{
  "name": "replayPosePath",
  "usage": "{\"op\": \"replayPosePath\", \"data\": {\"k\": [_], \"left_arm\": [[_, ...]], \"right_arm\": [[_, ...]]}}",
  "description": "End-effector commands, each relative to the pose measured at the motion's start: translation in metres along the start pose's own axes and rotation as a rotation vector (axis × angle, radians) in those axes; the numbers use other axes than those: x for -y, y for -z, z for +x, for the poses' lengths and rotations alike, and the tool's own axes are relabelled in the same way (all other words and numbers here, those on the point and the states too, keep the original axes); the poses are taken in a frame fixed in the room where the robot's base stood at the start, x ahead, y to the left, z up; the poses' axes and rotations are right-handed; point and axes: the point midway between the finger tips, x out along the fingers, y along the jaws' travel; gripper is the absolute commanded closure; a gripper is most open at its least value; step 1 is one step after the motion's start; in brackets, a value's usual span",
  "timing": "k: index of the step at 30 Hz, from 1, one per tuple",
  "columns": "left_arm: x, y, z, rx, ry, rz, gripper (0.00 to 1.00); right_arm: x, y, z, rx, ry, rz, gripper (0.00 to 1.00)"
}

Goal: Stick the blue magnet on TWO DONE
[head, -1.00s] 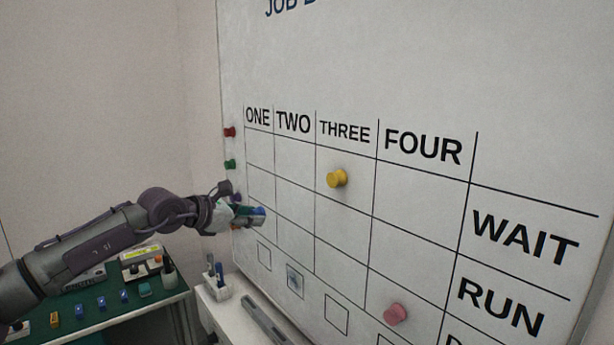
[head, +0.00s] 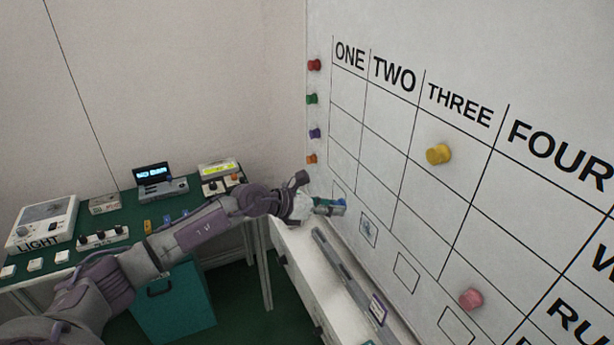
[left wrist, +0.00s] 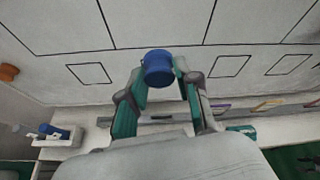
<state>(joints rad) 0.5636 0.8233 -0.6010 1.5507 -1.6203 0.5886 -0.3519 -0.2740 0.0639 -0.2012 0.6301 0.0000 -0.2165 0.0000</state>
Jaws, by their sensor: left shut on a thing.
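The blue magnet (head: 341,208) is at the tip of my left gripper (head: 329,206), whose fingers are shut on it. It also shows in the left wrist view (left wrist: 159,67), clamped between the fingertips with its round face towards the whiteboard. Whether it touches the board cannot be told. The whiteboard (head: 390,111) has columns ONE to FOUR; WAIT and RUN row labels show only partly, and the DONE label is not in view. In the wrist view the magnet lies between two vertical grid lines, with drawn squares on both sides. My right gripper is not in view.
Red (head: 314,65), green (head: 312,99), purple (head: 315,133) and orange (head: 311,159) magnets line the board's left edge. Yellow (head: 438,154) and pink (head: 471,299) magnets sit on the grid. A white ledge (head: 308,250) runs below; a green bench (head: 125,212) with devices stands left.

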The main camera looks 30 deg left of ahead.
Motion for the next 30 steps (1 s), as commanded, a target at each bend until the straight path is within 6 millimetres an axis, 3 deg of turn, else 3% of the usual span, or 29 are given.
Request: {"op": "replayPosePath", "data": {"k": [6, 9, 21, 30], "left_arm": [[0.001, -0.002, 0.010, 0.002, 0.003, -0.003, 1.00], [0.001, -0.005, 0.016, 0.001, 0.002, -0.004, 1.00], [0.003, -0.016, 0.042, 0.001, 0.002, -0.003, 1.00], [0.004, -0.025, 0.061, 0.001, 0.001, -0.002, 1.00]], "right_arm": [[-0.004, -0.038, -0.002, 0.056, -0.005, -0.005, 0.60], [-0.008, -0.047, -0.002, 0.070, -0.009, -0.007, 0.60], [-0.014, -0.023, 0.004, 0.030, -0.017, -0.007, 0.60], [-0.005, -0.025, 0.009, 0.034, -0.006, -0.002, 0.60]]}}
